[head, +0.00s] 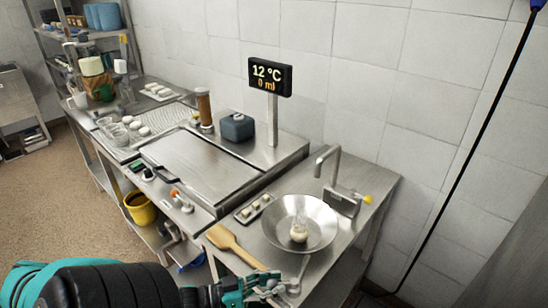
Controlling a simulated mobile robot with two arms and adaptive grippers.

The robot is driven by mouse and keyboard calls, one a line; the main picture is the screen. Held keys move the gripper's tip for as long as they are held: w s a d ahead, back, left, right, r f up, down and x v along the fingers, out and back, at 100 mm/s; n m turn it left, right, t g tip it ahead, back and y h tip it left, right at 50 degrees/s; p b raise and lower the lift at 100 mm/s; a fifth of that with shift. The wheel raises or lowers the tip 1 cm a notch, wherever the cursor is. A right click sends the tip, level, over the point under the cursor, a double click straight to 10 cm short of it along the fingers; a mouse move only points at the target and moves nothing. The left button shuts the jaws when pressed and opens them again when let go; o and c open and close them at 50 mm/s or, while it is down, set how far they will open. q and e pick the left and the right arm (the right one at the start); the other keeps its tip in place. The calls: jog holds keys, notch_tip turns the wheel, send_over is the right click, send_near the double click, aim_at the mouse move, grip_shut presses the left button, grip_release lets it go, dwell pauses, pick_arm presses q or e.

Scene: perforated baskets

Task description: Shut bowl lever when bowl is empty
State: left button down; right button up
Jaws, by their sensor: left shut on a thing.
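A wide metal bowl (318,238) sits at the right end of the steel counter, below a tap (325,157). Something pale and whitish (299,231) shows at the bottom of the bowl; I cannot tell whether it is liquid, an object or a reflection. A grey metal bowl lever (304,266) sticks out from the bowl's near side. My left gripper (274,287) reaches in from the lower left and is shut on the lever's near end, partly hiding it. A display (270,76) on a post reads 12 °C and 0 ml. My right gripper is out of view.
A wooden paddle (235,246) lies left of the bowl, beside a small tray (254,208). A flat steel griddle (199,165) and a dark container (237,127) stand further left. A yellow bucket (140,209) is on the shelf below. A tiled wall closes the back.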

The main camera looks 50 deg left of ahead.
pick_arm(q)
jog(key=c, duration=1.1)
grip_release()
jog(key=shift+a, duration=0.2)
jog(key=shift+o, duration=0.4)
jog(key=shift+d, duration=0.1)
jog(key=shift+s+f, duration=0.1)
jog(key=v, duration=1.2)
